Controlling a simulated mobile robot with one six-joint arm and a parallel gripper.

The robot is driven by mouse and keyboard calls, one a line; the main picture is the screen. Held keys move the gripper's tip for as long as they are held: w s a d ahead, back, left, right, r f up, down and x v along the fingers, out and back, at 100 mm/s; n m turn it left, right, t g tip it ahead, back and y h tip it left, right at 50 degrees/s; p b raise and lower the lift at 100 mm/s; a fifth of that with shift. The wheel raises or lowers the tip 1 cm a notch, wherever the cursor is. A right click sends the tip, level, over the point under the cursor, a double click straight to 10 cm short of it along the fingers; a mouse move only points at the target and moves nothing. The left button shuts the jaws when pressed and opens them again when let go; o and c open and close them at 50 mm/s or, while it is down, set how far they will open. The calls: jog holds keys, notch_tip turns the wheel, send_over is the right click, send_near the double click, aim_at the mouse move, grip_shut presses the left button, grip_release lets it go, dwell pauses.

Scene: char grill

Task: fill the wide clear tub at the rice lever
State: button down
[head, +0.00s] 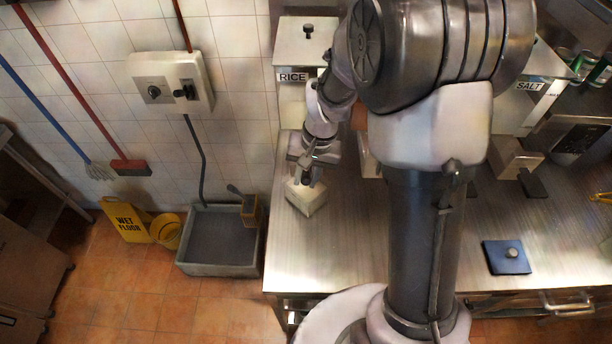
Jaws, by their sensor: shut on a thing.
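The rice dispenser (305,45), a pale box with a knob on its lid and a RICE label, stands at the back left of the steel counter. My gripper (306,178) is in front of and below it, near the counter's left edge. It is shut on a small, pale, squarish tub (306,200), gripping its upper part. The tub looks whitish; I cannot tell whether it is clear or what it holds. Its height above the counter is also unclear. The rice lever is not visible, and my arm hides part of the dispenser's right side.
The steel counter (340,250) has free room at its front left. A SALT dispenser (522,105), a brown box (515,158) and a dark blue square with a knob (506,257) are on the right. A grey floor basin (222,240) and a yellow wet-floor sign (125,220) stand left.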

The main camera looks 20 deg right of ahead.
dwell(0.8)
jog(key=f+t+b, duration=0.1)
jog(key=b, duration=0.2)
jog(key=shift+f+b, duration=0.25)
jog(key=shift+b, duration=0.15)
jog(key=t+b, duration=0.1)
jog(key=b, duration=0.2)
jog(key=s+t+h+b, duration=0.1)
jog(key=b, duration=0.2)
jog(key=shift+a+f+t+b, duration=0.1)
jog(key=shift+f+t+b, duration=0.2)
jog(key=shift+w, duration=0.1)
jog(key=c, duration=1.2)
grip_release()
